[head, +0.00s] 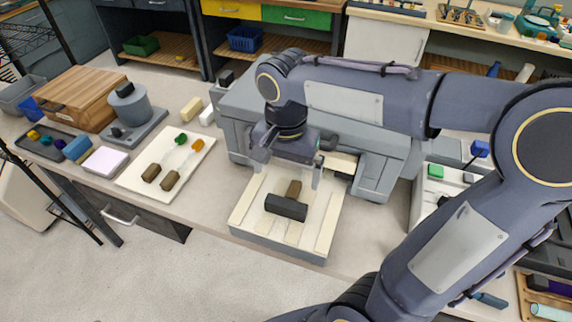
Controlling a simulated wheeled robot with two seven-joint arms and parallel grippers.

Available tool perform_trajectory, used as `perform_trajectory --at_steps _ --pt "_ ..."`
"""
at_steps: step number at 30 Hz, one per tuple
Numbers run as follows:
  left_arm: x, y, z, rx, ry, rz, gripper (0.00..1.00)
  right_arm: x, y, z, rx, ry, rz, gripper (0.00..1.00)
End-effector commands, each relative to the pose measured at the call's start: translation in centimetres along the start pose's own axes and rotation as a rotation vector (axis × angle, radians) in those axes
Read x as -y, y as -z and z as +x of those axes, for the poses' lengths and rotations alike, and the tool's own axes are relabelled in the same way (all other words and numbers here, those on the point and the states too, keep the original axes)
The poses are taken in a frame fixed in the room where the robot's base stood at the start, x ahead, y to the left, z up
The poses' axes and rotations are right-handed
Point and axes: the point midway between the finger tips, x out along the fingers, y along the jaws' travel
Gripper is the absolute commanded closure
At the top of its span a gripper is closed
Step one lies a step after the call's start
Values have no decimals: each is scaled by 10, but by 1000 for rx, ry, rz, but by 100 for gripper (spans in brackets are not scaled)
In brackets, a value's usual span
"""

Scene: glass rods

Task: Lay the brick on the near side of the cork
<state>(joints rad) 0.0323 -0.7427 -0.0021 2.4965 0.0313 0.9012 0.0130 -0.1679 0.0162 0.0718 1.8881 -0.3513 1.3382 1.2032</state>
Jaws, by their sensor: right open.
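A dark, block-shaped brick (286,207) lies on the pale slatted board (240,208) in the middle. A short brown piece, which looks like the cork (294,188), lies just behind it. The brick is on the near side of this piece; they look touching or nearly so. My right gripper (293,171) is open above the far part of the board, its fingers apart and pointing down, with nothing between them. The brick lies a little nearer than the fingers. My left gripper is not in view.
A white board (140,184) at left holds two clear rods with brown ends and green and orange tips. A grey machine (240,130) stands behind the slatted board. A beige block (192,109) and a wooden box (84,98) stand farther back. Bare bench lies left of the slatted board.

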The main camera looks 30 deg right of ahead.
Motion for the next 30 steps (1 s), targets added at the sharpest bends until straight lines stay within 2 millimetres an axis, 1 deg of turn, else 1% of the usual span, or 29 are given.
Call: perform_trajectory --at_steps 3,5,6,8,9,12,15,18,21,30 --pt "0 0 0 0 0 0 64 -4 -2 -7 2 15 -18 0" --pt "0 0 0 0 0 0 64 -13 -6 -7 8 46 -55 0" --pt "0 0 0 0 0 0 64 -21 -10 -7 10 81 -97 0" --pt "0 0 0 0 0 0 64 -35 -20 -5 7 149 -179 0" --pt "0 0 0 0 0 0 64 -44 -27 -2 -3 203 -241 0" --pt "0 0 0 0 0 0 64 -64 -47 7 -56 335 -398 0" --pt "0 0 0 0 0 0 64 -76 -65 17 -137 441 -529 0" --pt "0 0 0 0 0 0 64 -81 -76 24 -215 507 -621 0" --pt "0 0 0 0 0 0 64 -83 -82 29 -265 537 -674 0" --pt "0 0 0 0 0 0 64 -83 -84 30 -281 544 -694 0"
